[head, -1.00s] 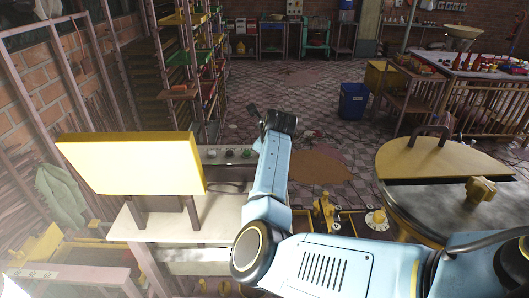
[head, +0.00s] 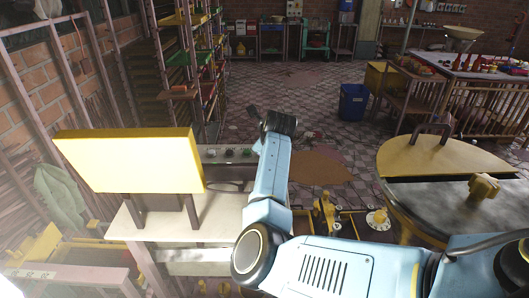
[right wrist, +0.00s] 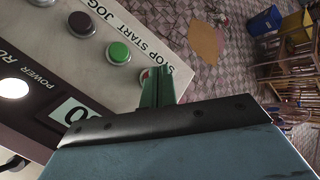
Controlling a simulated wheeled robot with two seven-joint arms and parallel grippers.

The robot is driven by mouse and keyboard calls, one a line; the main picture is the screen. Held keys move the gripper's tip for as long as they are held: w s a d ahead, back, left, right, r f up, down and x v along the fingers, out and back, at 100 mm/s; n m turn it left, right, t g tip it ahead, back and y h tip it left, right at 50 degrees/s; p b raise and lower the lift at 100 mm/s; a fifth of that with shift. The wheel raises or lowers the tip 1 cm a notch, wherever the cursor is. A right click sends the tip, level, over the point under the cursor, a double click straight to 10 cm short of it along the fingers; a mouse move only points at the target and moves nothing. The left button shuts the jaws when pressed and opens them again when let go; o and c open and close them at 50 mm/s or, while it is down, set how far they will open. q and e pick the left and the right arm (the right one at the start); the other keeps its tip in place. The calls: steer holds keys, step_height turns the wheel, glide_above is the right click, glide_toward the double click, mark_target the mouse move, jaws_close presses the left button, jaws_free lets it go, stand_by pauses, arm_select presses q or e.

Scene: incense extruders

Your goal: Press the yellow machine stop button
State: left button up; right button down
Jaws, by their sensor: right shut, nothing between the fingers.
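The yellow machine (head: 125,162) stands at the left in the head view, with a control panel (head: 208,161) at its right, partly behind my right arm. In the right wrist view, the panel has a row of round buttons labelled STOP START JOG. The red stop button (right wrist: 144,75) shows only in part beside my right gripper (right wrist: 158,75). The green button (right wrist: 118,53) and a dark button (right wrist: 79,20) are farther up the row. My right gripper is shut and empty, its fingertips at the red button. Contact cannot be told. In the head view its fingers are hidden. My left gripper is out of view.
A large round machine with a yellow lid (head: 440,160) stands at the right. Yellow fittings (head: 325,213) lie between it and the panel. A shelf rack (head: 185,85) rises behind the yellow machine. The floor (head: 295,105) beyond is mostly clear, with a blue bin (head: 353,102).

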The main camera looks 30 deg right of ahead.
steer(key=shift+f+b, duration=0.5)
stand_by(0.4)
steer(key=shift+s+a+f, duration=0.15)
steer(key=shift+s+f, duration=0.05)
steer(key=shift+f, duration=0.4)
stand_by(0.3)
steer(key=shift+r, duration=0.1)
steer(key=shift+w+r, duration=0.15)
steer(key=shift+r, duration=0.65)
steer(key=shift+r+p, duration=1.5)
steer(key=shift+r, duration=1.25)
